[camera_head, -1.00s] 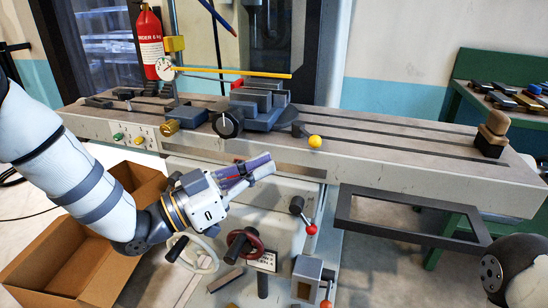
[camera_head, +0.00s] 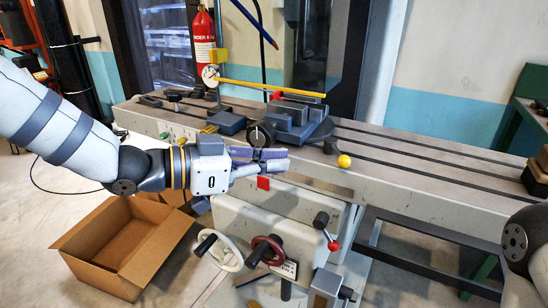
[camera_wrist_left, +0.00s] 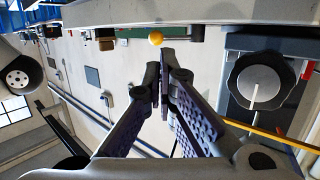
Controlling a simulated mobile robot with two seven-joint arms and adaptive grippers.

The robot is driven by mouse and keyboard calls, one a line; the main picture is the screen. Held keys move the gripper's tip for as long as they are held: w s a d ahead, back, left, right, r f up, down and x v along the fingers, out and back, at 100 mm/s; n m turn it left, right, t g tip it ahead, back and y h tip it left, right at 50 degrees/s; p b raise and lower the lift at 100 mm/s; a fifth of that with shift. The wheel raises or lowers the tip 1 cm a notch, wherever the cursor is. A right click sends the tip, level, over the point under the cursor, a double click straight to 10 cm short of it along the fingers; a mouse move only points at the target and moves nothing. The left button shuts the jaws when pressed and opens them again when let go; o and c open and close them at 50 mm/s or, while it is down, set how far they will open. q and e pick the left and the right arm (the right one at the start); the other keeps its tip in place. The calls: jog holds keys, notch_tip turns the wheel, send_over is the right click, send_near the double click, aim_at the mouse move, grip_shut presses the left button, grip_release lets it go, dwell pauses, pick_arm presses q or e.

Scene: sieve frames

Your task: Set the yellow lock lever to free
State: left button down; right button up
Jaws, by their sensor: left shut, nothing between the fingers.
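The yellow lock lever has a round yellow knob (camera_head: 344,161) on a short dark arm at the front of the machine table, just right of the vise (camera_head: 300,115). My left gripper (camera_head: 286,160) is shut and empty. It is in front of the table's front edge, left of the knob and apart from it in the head view. In the left wrist view, the knob (camera_wrist_left: 155,38) shows just beyond the shut fingertips (camera_wrist_left: 163,62), with its grey rod running right. I cannot tell whether the fingers touch the lever. My right gripper is out of view.
A black dial knob (camera_head: 261,134) sits just behind my left gripper. A red-knobbed lever (camera_head: 332,245) and handwheels (camera_head: 265,250) are lower down. A cardboard box (camera_head: 120,245) stands on the floor at left.

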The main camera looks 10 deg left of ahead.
aim_at(337, 153)
pick_arm(q)
jog(key=x, duration=1)
jog(key=shift+d+b, duration=0.2)
jog(key=shift+b, duration=0.25)
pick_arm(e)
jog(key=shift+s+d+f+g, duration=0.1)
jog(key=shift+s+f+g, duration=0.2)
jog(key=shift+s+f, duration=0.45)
pick_arm(q)
jog(key=shift+w, duration=0.1)
